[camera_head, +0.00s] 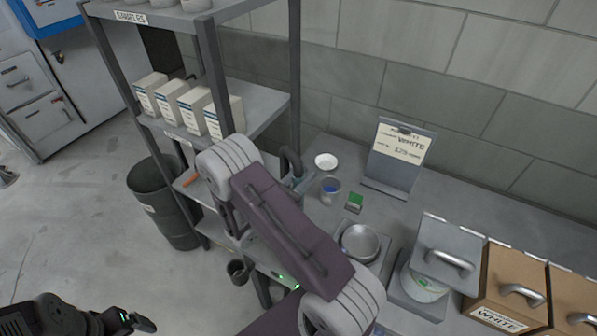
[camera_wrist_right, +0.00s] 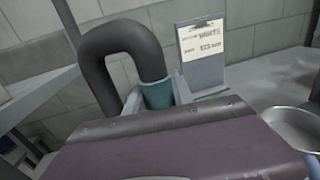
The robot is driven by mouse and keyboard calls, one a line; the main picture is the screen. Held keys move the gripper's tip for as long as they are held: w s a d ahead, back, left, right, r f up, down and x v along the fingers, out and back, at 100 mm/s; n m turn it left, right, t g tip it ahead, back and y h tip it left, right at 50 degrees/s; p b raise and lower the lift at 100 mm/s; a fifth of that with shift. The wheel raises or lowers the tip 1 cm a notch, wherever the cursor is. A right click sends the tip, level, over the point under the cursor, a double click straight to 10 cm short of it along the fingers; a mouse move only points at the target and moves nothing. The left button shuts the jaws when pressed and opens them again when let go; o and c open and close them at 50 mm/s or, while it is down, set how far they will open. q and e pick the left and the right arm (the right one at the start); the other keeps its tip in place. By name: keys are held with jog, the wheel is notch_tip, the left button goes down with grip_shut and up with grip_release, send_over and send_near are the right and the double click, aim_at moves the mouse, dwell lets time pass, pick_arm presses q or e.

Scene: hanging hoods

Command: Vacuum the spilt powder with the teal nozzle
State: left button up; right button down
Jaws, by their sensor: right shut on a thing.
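My right gripper (camera_head: 300,184) is above the bench, beyond my bent forearm, and is shut on the teal nozzle. In the right wrist view the teal nozzle (camera_wrist_right: 157,95) stands roughly upright between the grey fingers, with a thick dark hose (camera_wrist_right: 122,42) arching from its top to the left. In the head view the dark hose (camera_head: 291,160) shows as a small loop beside the shelf post. The nozzle's lower end is hidden. I cannot make out spilt powder in either view. My left gripper (camera_head: 142,323) is low over the floor at the bottom left; its opening is unclear.
A white dish (camera_head: 326,161), a cup with blue contents (camera_head: 330,188), a green-topped item (camera_head: 354,202) and a metal bowl (camera_head: 361,242) stand near the nozzle. A clipboard sign (camera_head: 399,160) stands behind. Lidded boxes (camera_head: 508,285) fill the right. A shelf rack (camera_head: 262,101) borders the left.

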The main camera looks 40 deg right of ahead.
jog(key=s+d, duration=0.3)
jog(key=s, duration=0.4)
jog(key=shift+s, duration=0.15)
dwell(0.5)
jog(key=shift+r, duration=0.1)
notch_tip(320, 180, up, 7)
jog(key=p, duration=0.6)
dwell(0.5)
